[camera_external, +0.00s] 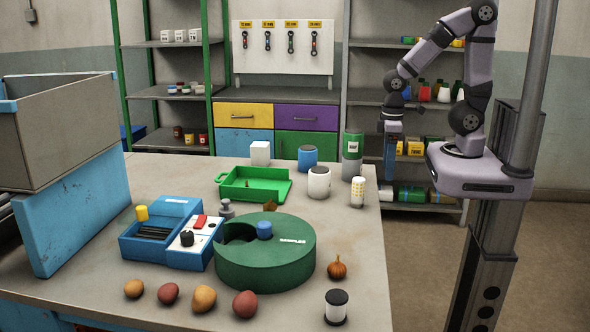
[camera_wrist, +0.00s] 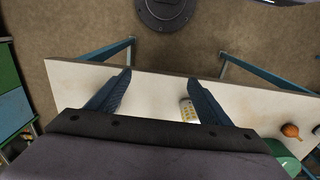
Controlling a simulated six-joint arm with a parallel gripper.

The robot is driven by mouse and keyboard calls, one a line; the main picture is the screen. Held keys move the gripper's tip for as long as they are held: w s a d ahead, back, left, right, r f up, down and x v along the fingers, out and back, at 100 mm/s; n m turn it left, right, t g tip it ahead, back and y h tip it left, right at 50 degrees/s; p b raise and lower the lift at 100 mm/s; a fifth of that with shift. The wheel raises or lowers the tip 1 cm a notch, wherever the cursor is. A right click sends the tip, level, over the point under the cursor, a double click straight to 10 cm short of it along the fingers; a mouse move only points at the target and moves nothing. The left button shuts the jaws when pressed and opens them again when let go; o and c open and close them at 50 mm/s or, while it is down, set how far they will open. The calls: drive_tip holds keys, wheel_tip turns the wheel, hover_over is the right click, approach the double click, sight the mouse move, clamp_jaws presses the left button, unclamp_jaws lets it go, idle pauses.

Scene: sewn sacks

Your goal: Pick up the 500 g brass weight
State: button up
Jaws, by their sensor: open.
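No brass weight can be told for certain. A small brownish thing (camera_external: 270,205) shows behind the green ring-shaped holder (camera_external: 262,270) in the external view, partly hidden; I cannot tell if it is brass. A grey knobbed weight-like piece (camera_external: 226,209) stands left of it. My gripper (camera_external: 390,178) points down, beyond the table's right edge and well away from both. In the wrist view my gripper (camera_wrist: 158,90) is open, its blue fingers wide apart with nothing held between them. No weight is clear in that view.
A blue box (camera_external: 165,240) with a yellow cylinder (camera_external: 142,212) stands left of the ring. A green tray (camera_external: 254,185), jars and a yellow-patterned cup (camera_external: 357,193) are behind. The right table edge is mostly clear.

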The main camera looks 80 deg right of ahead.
drive_tip(key=c, duration=0.4)
drive_tip(key=shift+c, duration=0.2)
drive_tip(key=shift+r, duration=0.1)
wheel_tip(320, 180, up, 5)
drive_tip(key=w+a+f+n+t+y+b, duration=0.15)
drive_tip(key=w+a+t+b, duration=0.35)
drive_tip(key=w+a, duration=0.6)
drive_tip(key=w+a+n+t+y+b, duration=0.1)
drive_tip(key=w+a+t+y+b, duration=0.15)
drive_tip(key=w+a+t, duration=0.9)
drive_tip(key=g+h, duration=0.1)
drive_tip(key=g, duration=0.3)
approach(270, 210)
drive_tip(key=w+f, duration=0.1)
drive_tip(key=w+d, duration=0.1)
drive_tip(key=shift+w+d+f+t, duration=0.25)
drive_tip(key=shift+w+d+f, duration=0.05)
drive_tip(key=shift+w+f, duration=0.1)
drive_tip(key=shift+f, duration=0.25)
